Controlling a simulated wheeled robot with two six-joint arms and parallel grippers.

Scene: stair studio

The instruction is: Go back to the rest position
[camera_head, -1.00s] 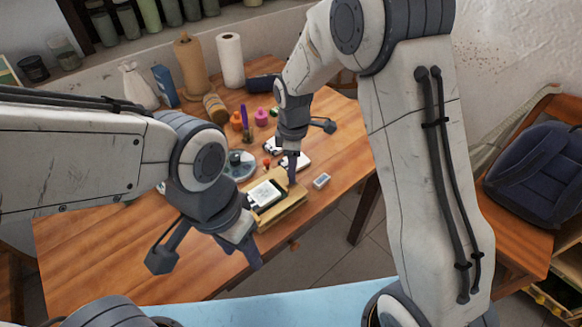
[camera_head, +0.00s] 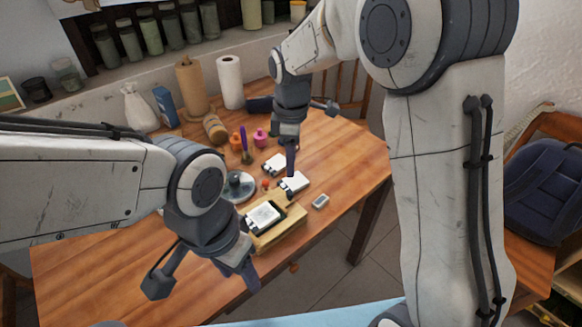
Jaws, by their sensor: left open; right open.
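My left gripper (camera_head: 204,276) is open and empty. It hangs at the table's near edge, left of a wooden block (camera_head: 285,228) that carries a dark-framed white card-like piece (camera_head: 264,217). My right gripper (camera_head: 312,140) is open over the far half of the table, above a small white piece (camera_head: 294,183). I see nothing held in it. Another white piece (camera_head: 274,163) lies behind. My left arm hides the left part of the table.
The wooden table (camera_head: 345,165) also bears a small grey-white box (camera_head: 321,201), a round grey dish (camera_head: 238,187), small coloured bottles (camera_head: 260,137), paper rolls (camera_head: 230,82) and a white sack (camera_head: 139,108). A dark blue backpack (camera_head: 545,195) sits at the right. The table's right side is clear.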

